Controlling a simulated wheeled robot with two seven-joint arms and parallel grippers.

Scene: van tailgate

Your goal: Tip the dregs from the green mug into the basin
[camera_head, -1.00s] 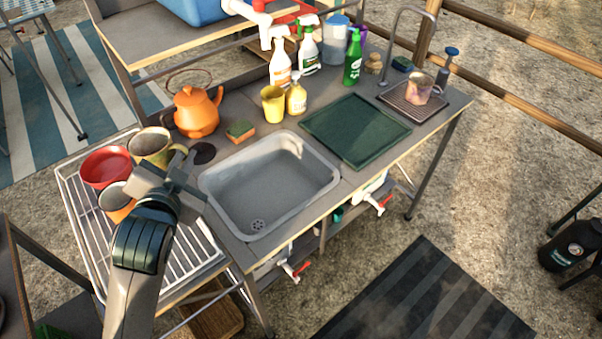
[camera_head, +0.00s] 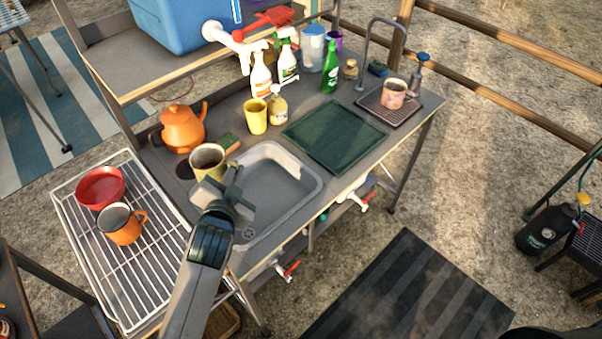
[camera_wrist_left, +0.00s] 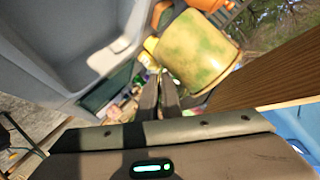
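The green mug (camera_head: 207,170), a mottled yellow-green, is held by my left gripper (camera_head: 233,182) at the left edge of the grey basin (camera_head: 295,205). The mug looks about upright, and its dark inside shows from above. In the left wrist view the mug (camera_wrist_left: 203,58) is just beyond the fingertips (camera_wrist_left: 160,84). The fingers are close together at its handle side; the exact grip on the handle is partly hidden. The basin's wall also shows in the left wrist view (camera_wrist_left: 60,60). My right gripper is not in view.
A wire rack (camera_head: 150,270) on the left holds a red bowl (camera_head: 100,187) and an orange mug (camera_head: 121,224). An orange kettle (camera_head: 183,128), a sponge (camera_head: 229,142), a yellow cup (camera_head: 255,117) and bottles stand behind the basin. A dark green board (camera_head: 335,137) lies to its right.

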